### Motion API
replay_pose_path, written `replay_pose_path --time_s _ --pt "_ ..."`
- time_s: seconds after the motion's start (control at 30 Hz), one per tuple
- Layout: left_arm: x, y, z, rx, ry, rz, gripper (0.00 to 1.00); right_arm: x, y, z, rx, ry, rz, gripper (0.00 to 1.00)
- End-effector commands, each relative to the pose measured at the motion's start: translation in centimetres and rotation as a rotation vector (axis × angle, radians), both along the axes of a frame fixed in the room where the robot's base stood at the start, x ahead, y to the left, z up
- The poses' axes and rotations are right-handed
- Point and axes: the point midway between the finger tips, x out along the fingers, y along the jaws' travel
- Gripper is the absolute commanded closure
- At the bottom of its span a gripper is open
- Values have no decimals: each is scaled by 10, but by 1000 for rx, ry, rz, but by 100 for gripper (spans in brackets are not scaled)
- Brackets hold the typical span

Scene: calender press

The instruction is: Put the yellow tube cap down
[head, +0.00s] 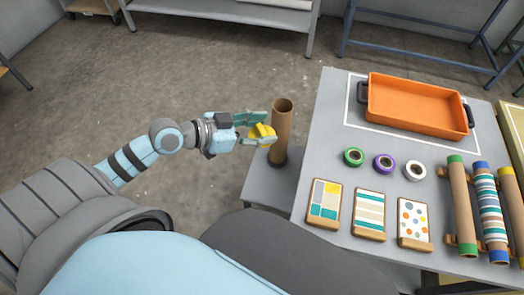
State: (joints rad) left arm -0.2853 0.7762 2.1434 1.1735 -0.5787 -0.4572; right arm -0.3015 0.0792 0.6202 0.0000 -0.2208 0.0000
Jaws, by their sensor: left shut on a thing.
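The yellow tube cap (262,131) is held between the fingers of my left gripper (257,128). The gripper is shut on it and holds it close to the left side of an upright brown cardboard tube (283,135). The tube's top is open and it stands in a dark round base on a low grey stand (263,185). I cannot tell whether the cap touches the tube. The fingers hide part of the cap. My right gripper is not in view.
Capped tubes, one striped (489,212), lie on a rack at the right. The floor at left is clear.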

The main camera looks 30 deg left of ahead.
Motion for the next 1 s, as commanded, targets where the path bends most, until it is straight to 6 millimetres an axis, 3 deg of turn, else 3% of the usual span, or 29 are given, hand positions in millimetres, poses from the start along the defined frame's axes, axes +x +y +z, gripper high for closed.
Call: replay_pose_path --time_s 0.03,0.1,0.2,0.3,0.47,0.57,0.8,0.9,1.0 --pt "13 8 -33 -13 2 87 72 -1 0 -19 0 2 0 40" --pt "27 19 -73 -17 6 216 72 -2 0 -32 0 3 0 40" --pt "40 22 -126 -19 7 365 72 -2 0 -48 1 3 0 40" --pt "46 13 -166 -16 5 456 72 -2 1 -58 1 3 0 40" --pt "50 -1 -200 -10 0 512 72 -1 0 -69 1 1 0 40" --pt "50 -2 -228 -6 -1 516 72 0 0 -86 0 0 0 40" --pt "50 -2 -326 -7 -2 516 72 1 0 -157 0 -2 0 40" --pt "50 -2 -347 -6 -4 516 72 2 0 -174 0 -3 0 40" --pt "50 -2 -355 -5 -4 515 72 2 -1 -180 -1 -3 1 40"
